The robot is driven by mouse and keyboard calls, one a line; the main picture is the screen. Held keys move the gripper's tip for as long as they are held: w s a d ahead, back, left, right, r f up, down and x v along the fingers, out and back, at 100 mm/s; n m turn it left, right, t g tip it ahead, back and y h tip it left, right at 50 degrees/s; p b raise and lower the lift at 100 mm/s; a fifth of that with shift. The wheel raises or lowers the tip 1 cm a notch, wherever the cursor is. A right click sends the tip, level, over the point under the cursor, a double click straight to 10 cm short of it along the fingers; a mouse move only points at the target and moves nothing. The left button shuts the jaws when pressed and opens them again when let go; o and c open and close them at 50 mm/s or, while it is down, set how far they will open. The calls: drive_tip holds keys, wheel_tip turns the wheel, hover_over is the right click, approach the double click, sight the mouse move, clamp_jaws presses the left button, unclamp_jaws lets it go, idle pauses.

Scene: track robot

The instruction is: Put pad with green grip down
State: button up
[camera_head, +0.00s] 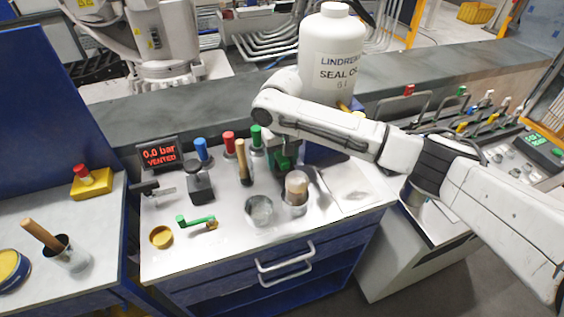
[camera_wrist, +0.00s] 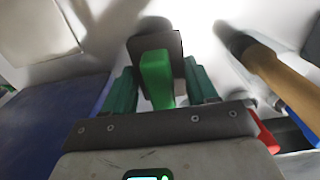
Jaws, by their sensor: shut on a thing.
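My gripper (camera_wrist: 158,85) has green fingers. In the wrist view they are shut on the green grip (camera_wrist: 156,78) of a dark, flat pad (camera_wrist: 174,45). The pad lies beyond the fingers, over a pale surface with shadows beside it. I cannot tell whether it touches that surface. In the head view my gripper (camera_head: 284,156) points down over the back right of the white worktop (camera_head: 225,255), behind a metal cup with a brown round top (camera_head: 297,185). The pad is mostly hidden there by the gripper and arm.
Blue, red and green-topped cylinders (camera_head: 229,142) stand at the back. A wooden-handled tool (camera_head: 242,160) stands close left of my gripper. A pale square (camera_head: 347,187) at the right is clear.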

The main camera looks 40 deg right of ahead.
drive_tip(key=shift+f, duration=0.85)
drive_tip(key=shift+f, duration=0.15)
drive_tip(key=o, duration=0.9)
drive_tip(key=shift+o, duration=0.2)
wheel_tip(320, 180, up, 12)
drive_tip(key=shift+r+b, duration=0.2)
drive_tip(key=shift+b, duration=0.3)
